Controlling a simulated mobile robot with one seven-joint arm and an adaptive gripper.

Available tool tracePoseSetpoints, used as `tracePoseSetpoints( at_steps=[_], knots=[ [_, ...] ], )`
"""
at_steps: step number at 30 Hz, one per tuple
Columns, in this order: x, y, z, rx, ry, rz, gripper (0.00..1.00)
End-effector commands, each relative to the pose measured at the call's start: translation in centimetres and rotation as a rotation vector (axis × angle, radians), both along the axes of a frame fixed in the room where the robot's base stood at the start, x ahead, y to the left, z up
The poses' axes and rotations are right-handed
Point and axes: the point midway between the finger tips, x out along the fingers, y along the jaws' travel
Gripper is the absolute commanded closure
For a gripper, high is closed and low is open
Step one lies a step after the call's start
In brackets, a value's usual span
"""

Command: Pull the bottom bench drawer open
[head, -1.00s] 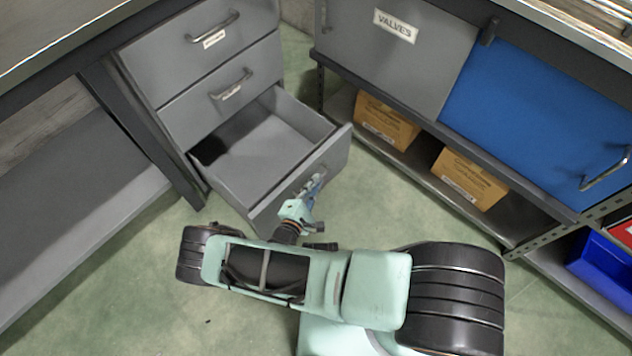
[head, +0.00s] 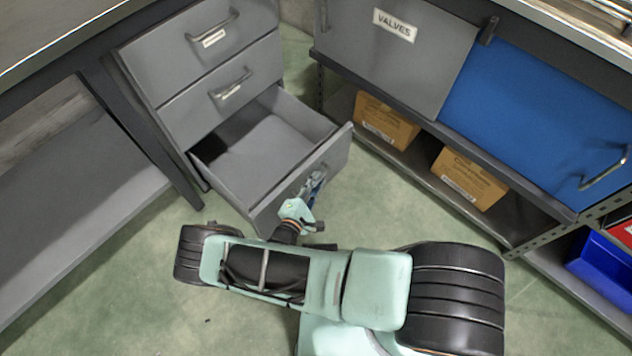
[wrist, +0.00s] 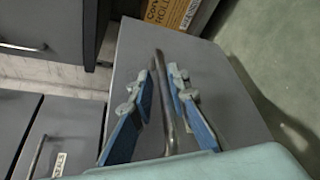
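The bottom bench drawer (head: 228,187) is pulled well out of the grey drawer unit, and its empty-looking inside shows from above. Its front panel (head: 337,154) faces my arm; in the wrist view the grey front (wrist: 215,85) fills the middle. My gripper (head: 313,183) is at the drawer's handle. In the wrist view the blue fingers of my gripper (wrist: 159,78) stand apart, one on each side of the handle bar (wrist: 167,100), with gaps visible beside it. My arm hides part of the front's lower edge.
Two shut drawers, a middle one (head: 225,90) and a top one (head: 200,50), sit above. A shelf unit with a blue door (head: 540,120) and cardboard boxes (head: 468,178) stands to the right. Green floor (head: 385,205) is clear between.

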Motion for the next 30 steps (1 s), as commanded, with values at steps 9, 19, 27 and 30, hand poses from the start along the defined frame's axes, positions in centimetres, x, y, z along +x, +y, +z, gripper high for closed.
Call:
tracePoseSetpoints(
  at_steps=[9,19,27,30],
  knots=[
    [0.2,0.2,5.2,-0.001,-0.011,0.003,0.8],
    [0.1,0.1,9.2,0.0,-0.004,0.002,0.84],
    [0.0,0.1,9.6,0.0,-0.001,0.002,0.84],
    [0.0,0.1,9.6,0.0,0.0,0.001,0.84]
  ],
)
